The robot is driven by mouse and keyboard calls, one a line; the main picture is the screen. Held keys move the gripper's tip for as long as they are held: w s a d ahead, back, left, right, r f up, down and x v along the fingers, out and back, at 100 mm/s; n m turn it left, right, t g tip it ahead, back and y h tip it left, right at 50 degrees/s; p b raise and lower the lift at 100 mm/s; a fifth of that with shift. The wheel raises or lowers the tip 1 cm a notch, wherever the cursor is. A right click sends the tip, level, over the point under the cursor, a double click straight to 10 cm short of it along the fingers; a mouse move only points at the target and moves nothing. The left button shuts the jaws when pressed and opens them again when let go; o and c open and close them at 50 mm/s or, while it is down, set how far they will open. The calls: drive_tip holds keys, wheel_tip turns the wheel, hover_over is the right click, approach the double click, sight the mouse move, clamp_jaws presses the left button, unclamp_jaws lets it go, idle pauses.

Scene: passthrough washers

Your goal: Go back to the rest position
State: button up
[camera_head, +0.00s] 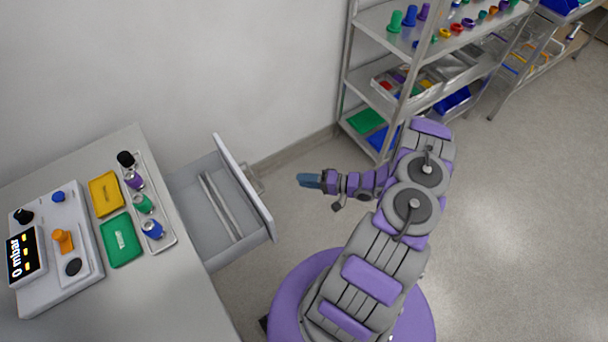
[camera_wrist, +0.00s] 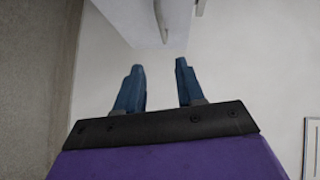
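My gripper (camera_head: 309,181) is at the end of my purple and grey arm, in the middle of the head view. It points left toward the open drawer (camera_head: 268,218) of the grey workbench and is apart from it. In the wrist view my gripper (camera_wrist: 160,83) shows two blue fingers with a clear gap between them and nothing held. The drawer holds only long thin grey strips or dividers, as far as I can see.
The workbench (camera_head: 165,300) carries a pressure device (camera_head: 62,245) reading 0 mbar, a yellow tray (camera_head: 105,193), a green tray (camera_head: 121,240) and a rack of several coloured pieces. A metal shelf (camera_head: 375,60) with coloured parts stands behind my arm. Floor at right is clear.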

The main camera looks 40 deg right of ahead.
drive_tip(key=w+d+r+n+g+h, duration=0.3)
drive_tip(key=w+d+r+h, duration=0.3)
drive_tip(key=w+d+h, duration=0.4)
wheel_tip(320, 180, up, 17)
drive_tip(key=s+d+n+g+h, duration=0.1)
drive_tip(key=s+g+h, duration=0.15)
drive_tip(key=h, duration=0.25)
drive_tip(key=s+a+r+g, duration=0.4)
drive_tip(key=s+a+r, duration=0.6)
drive_tip(key=s+a, duration=0.2)
drive_tip(key=s+a+r+n+g+y, duration=0.3)
drive_tip(key=s+a+n+g, duration=0.1)
drive_tip(key=s+a, duration=1.5)
drive_tip(key=shift+s+a+r+y, duration=0.2)
drive_tip(key=shift+s+y, duration=0.2)
drive_tip(key=shift+s, duration=0.65)
